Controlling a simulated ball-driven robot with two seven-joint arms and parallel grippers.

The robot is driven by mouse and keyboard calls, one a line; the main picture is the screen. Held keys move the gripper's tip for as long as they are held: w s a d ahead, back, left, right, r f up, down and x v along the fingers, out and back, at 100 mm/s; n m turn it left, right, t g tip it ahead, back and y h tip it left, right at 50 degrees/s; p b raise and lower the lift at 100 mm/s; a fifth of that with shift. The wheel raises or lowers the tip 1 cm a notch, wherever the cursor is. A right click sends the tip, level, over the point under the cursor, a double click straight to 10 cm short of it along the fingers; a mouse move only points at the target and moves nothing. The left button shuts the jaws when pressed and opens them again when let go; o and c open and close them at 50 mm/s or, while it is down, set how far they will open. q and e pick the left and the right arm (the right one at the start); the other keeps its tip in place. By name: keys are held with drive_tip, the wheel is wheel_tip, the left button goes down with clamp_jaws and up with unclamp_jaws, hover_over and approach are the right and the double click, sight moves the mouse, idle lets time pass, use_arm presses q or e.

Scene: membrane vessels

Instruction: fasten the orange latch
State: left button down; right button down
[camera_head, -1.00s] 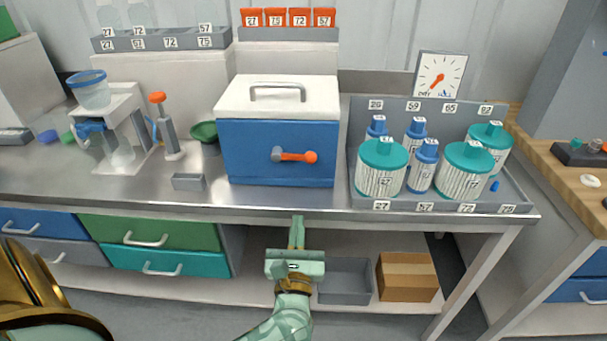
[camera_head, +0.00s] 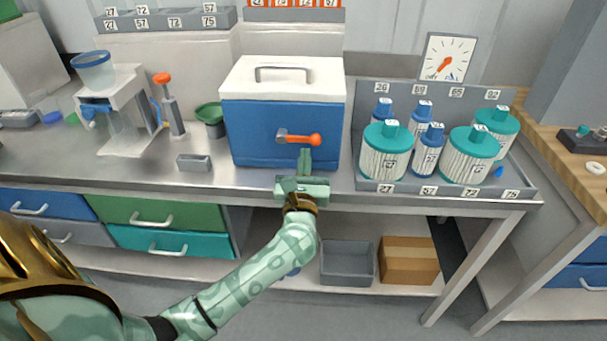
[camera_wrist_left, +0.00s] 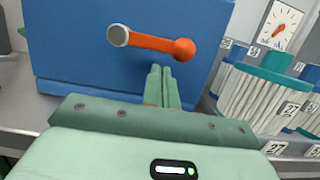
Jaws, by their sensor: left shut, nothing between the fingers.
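The orange latch (camera_head: 300,138) is on the front of a blue box with a white lid (camera_head: 243,130). Its lever lies roughly level, from a grey pivot at the left to a round orange knob at the right. In the left wrist view the latch (camera_wrist_left: 155,42) is just beyond my fingers. My left gripper (camera_head: 305,158) is shut and empty, its fingertips just below the knob end. In the left wrist view the left gripper (camera_wrist_left: 160,75) points at the box front, below and left of the knob; I cannot tell whether it touches. My right gripper is not in view.
A grey tray (camera_head: 440,190) with teal-lidded and blue-lidded jars stands right of the box. A small grey block (camera_head: 194,163), a green funnel (camera_head: 210,113) and an orange-topped stand (camera_head: 163,78) are to the left. The bench front edge (camera_head: 250,191) runs below my gripper.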

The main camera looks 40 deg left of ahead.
sight(308, 142)
use_arm(q)
drive_tip(key=shift+r, duration=0.45)
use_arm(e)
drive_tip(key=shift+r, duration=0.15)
